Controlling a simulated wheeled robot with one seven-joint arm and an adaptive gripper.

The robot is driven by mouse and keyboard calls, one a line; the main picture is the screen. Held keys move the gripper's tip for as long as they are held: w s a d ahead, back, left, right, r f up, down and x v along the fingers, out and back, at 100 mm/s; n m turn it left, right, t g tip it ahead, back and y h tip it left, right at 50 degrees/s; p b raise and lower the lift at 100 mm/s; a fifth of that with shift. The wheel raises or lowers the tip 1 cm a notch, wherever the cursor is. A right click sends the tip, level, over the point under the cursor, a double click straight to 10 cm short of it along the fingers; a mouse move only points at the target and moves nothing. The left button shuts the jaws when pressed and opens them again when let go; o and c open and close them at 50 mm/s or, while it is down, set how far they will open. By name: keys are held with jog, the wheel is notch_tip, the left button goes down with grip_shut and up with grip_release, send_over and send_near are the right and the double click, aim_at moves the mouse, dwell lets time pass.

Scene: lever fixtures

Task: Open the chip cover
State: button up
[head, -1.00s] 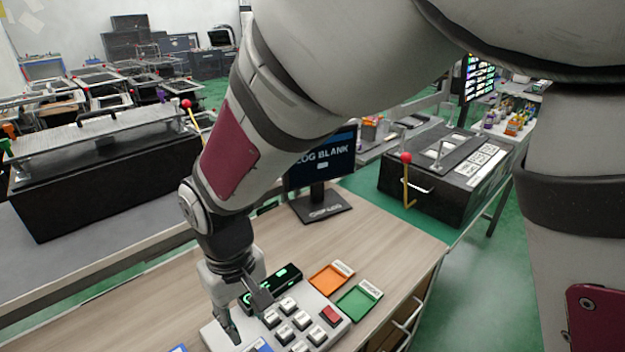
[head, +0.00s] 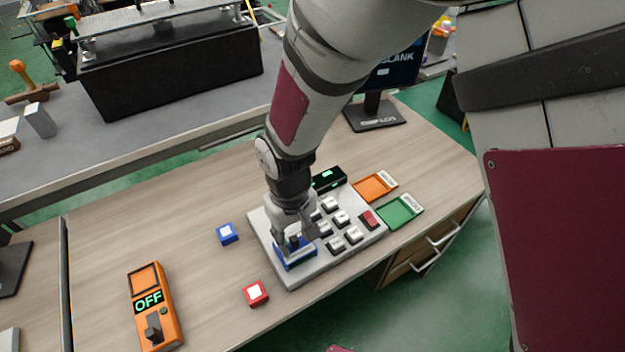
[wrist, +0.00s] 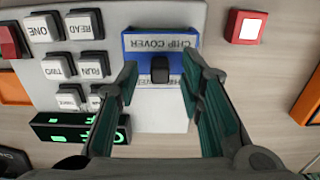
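The chip cover (wrist: 140,42) is a blue panel with a white label and a black knob (wrist: 160,68), set in the light grey panel (wrist: 110,15). In the head view the blue cover (head: 299,262) shows at the panel's left front, partly hidden by my gripper (head: 296,240). In the wrist view my gripper (wrist: 160,70) is open, with one finger on each side of the knob and gaps between. I cannot tell how high the fingertips are above the cover. The cover appears shut.
Grey keys (wrist: 85,22) and a red key (head: 370,219) stand on the panel beside the cover. A black display box (head: 328,179) is behind. A blue block (head: 227,234), a red block (head: 256,294) and an orange device (head: 154,306) lie left. Orange (head: 374,187) and green trays (head: 400,211) lie right.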

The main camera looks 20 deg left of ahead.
grip_shut()
jog(key=w+a+b, duration=0.1)
jog(key=w+a, duration=0.1)
jog(key=a, duration=0.1)
jog(key=w+a+b, duration=0.1)
jog(key=w+a, duration=0.2)
jog(key=shift+w+a, duration=0.3)
jog(key=shift+w, duration=0.05)
jog(key=shift+w+a+r, duration=0.1)
jog(key=shift+w+a, duration=0.15)
jog(key=shift+a, duration=0.05)
grip_release()
